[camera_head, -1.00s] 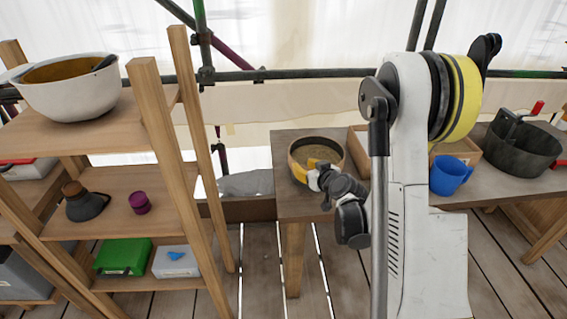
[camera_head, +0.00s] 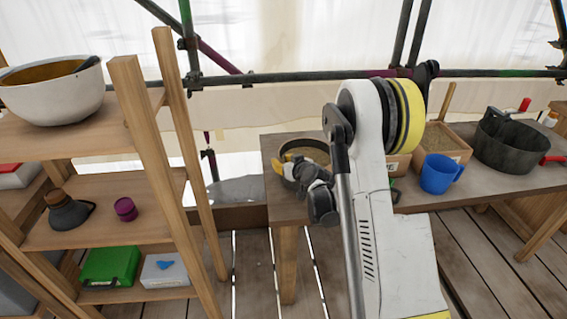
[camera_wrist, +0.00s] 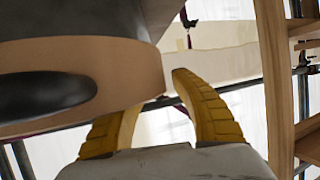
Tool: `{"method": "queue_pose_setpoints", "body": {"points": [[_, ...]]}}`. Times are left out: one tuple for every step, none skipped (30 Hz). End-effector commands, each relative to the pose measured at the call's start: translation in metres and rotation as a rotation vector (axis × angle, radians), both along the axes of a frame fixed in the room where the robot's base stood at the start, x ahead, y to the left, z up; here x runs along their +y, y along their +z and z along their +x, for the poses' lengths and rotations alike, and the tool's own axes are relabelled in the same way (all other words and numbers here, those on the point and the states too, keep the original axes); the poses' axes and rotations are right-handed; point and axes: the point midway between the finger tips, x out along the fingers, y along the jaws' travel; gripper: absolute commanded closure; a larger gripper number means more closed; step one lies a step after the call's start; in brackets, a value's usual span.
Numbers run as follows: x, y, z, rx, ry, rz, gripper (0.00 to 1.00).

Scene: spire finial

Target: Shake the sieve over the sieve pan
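A round, dark-rimmed vessel with a tan inside (camera_head: 308,147) stands near the left end of the table. I cannot tell whether it is the sieve, the pan, or one resting in the other. My gripper (camera_head: 281,166) is at its near left side, with a yellow finger by the rim. In the wrist view, my gripper's yellow fingers (camera_wrist: 158,98) are spread, with background visible between them. A tan curved band (camera_wrist: 130,80) under a dark grey surface fills the upper left and hides the left fingertip. A dark oval (camera_wrist: 45,95) overlaps the band. Contact is unclear.
The table (camera_head: 480,185) also holds a blue mug (camera_head: 438,174), a sand-filled box (camera_head: 450,138) and a dark pan (camera_head: 505,150) at right. A wooden shelf (camera_head: 90,190) with a white bowl (camera_head: 52,95) stands at left. Scaffold poles run behind.

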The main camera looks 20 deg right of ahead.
Motion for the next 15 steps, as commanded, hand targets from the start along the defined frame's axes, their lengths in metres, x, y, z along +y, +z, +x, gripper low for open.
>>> {"method": "queue_pose_setpoints", "body": {"points": [[0.0001, 0.0001, -0.0001, 0.000, 0.000, 0.000, 0.70], [0.0000, 0.0002, -0.0001, 0.000, 0.000, 0.000, 0.74], [0.0001, 0.0002, -0.0001, 0.000, 0.000, 0.000, 0.86], [0.0001, 0.0002, -0.0001, 0.000, 0.000, 0.000, 0.95], [0.0001, 0.0002, -0.0001, 0.000, 0.000, 0.000, 1.00], [0.0001, 0.0002, -0.0002, 0.000, 0.000, 0.000, 1.00], [0.0001, 0.0001, -0.0003, 0.000, 0.000, 0.000, 1.00], [0.0001, 0.0001, -0.0003, 0.000, 0.000, 0.000, 1.00], [0.0001, 0.0001, -0.0003, 0.000, 0.000, 0.000, 1.00], [0.0001, 0.0001, -0.0003, 0.000, 0.000, 0.000, 1.00], [0.0001, 0.0001, -0.0003, 0.000, 0.000, 0.000, 1.00], [0.0001, 0.0001, -0.0003, 0.000, 0.000, 0.000, 1.00], [0.0001, 0.0001, -0.0003, 0.000, 0.000, 0.000, 1.00], [0.0000, 0.0001, -0.0003, 0.000, 0.000, 0.000, 1.00], [-0.0006, 0.0000, -0.0004, 0.000, 0.000, 0.000, 1.00]]}}
